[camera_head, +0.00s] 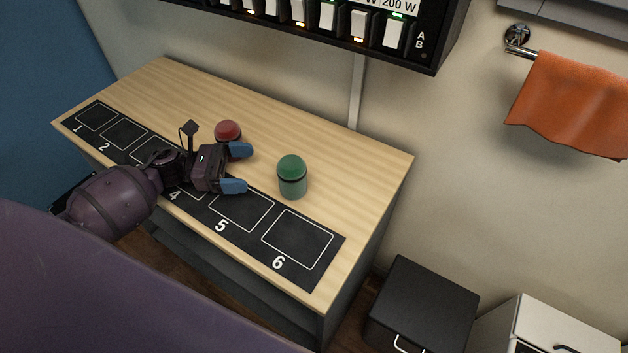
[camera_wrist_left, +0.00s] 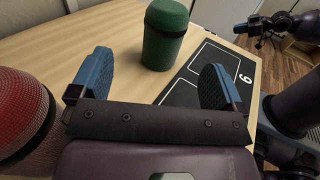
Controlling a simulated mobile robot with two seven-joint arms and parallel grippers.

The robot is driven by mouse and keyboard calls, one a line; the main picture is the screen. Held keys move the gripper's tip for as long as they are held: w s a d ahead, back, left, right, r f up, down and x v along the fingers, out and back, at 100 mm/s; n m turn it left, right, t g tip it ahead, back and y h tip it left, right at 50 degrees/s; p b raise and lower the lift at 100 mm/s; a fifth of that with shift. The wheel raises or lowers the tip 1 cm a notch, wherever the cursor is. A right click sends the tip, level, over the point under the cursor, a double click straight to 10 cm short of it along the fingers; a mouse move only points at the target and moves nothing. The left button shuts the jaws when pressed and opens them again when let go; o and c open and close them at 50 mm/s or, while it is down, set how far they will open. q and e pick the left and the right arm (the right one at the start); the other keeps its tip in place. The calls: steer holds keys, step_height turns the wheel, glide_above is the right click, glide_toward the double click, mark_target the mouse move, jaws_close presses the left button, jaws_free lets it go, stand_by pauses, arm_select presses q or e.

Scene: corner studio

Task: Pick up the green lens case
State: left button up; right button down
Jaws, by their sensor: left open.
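The green lens case (camera_head: 292,177) is a short upright cylinder with a dark band, standing on the wooden table (camera_head: 350,165) behind the numbered mat. My left gripper (camera_head: 240,168) is open and empty, with blue fingers pointing toward the case and a gap between them and it. In the left wrist view the case (camera_wrist_left: 165,35) stands beyond and between the two open fingertips (camera_wrist_left: 158,82).
A red round-topped case (camera_head: 228,131) stands just behind my left gripper; it looms at the left of the wrist view (camera_wrist_left: 30,110). A black mat (camera_head: 335,248) with numbered squares runs along the table's front. A switch panel (camera_head: 340,45) hangs above. The table's back right is clear.

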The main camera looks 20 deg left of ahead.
mark_target(291, 173)
arm_select(q)
steer(key=shift+d+f, duration=0.1)
steer(key=shift+f, duration=0.5)
steer(key=shift+d, duration=0.2)
steer(key=x, duration=0.4)
steer(key=shift+w+d+r, duration=0.1)
steer(key=shift+d, duration=0.1)
steer(key=x, duration=0.1)
steer(key=p+x, duration=0.1)
steer(key=x, duration=0.3)
steer(key=shift+s+d, duration=0.1)
steer(key=shift+s, duration=0.25)
steer(key=shift+w+d, duration=0.25)
steer(key=shift+d, duration=0.3)
steer(key=c, duration=1)
steer(key=shift+c, duration=0.9)
